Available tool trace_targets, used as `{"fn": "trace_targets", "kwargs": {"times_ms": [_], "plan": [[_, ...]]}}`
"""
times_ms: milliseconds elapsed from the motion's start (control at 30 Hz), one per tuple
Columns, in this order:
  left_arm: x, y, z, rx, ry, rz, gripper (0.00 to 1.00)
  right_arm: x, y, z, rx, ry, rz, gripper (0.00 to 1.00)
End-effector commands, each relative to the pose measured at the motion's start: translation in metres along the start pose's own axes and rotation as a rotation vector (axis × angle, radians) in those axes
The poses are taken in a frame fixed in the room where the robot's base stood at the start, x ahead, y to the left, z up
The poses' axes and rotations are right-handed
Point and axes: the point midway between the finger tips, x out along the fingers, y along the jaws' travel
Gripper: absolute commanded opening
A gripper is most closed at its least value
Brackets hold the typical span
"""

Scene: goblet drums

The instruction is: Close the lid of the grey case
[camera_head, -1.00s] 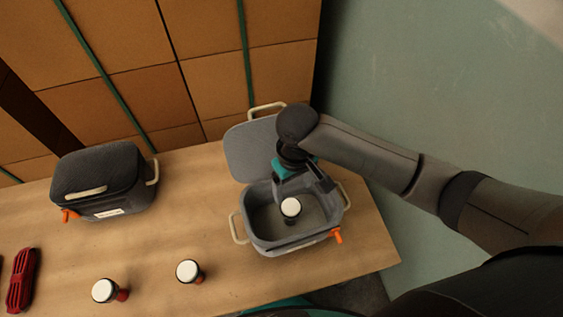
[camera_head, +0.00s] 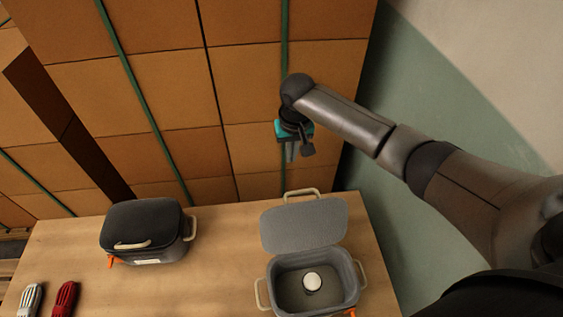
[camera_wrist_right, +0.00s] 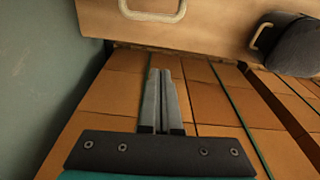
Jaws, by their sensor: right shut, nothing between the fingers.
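The grey case (camera_head: 357,293) stands on the table with its lid (camera_head: 303,224) open, hinged up and leaning back toward the boxes. A pale handle (camera_head: 301,194) tops the lid's far edge; a pale handle also shows at the top of the right wrist view (camera_wrist_right: 152,12). A small goblet drum with a white top (camera_head: 312,281) stands inside the case. My right gripper (camera_head: 292,158) is shut and empty, above and beyond the lid, in front of the boxes. Its fingers (camera_wrist_right: 160,74) lie together in the right wrist view. My left gripper is not in view.
A closed dark case (camera_head: 142,228) with an orange latch stands at left on the wooden table (camera_head: 220,260). Red (camera_head: 66,298) and white-red (camera_head: 31,298) objects lie at the lower left. Stacked brown boxes (camera_head: 240,60) rise behind the table; a green wall (camera_head: 385,190) is at right.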

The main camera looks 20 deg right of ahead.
Motion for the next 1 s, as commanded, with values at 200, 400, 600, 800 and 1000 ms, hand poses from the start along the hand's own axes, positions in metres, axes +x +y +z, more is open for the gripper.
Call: {"fn": "trace_targets", "kwargs": {"times_ms": [200,400,600,800,1000], "plan": [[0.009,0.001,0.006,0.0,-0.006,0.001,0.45,0.037,-0.001,0.002,-0.002,-0.004,0.001,0.0],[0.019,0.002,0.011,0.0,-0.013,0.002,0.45,0.073,-0.001,0.002,-0.002,-0.003,0.001,0.0],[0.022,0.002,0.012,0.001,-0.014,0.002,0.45,0.094,0.0,0.006,-0.006,-0.002,0.001,0.0],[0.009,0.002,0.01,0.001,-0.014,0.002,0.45,0.085,0.001,0.025,-0.006,-0.001,0.002,0.0],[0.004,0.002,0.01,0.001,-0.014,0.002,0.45,0.082,0.0,0.037,-0.005,-0.001,0.002,0.0]]}}
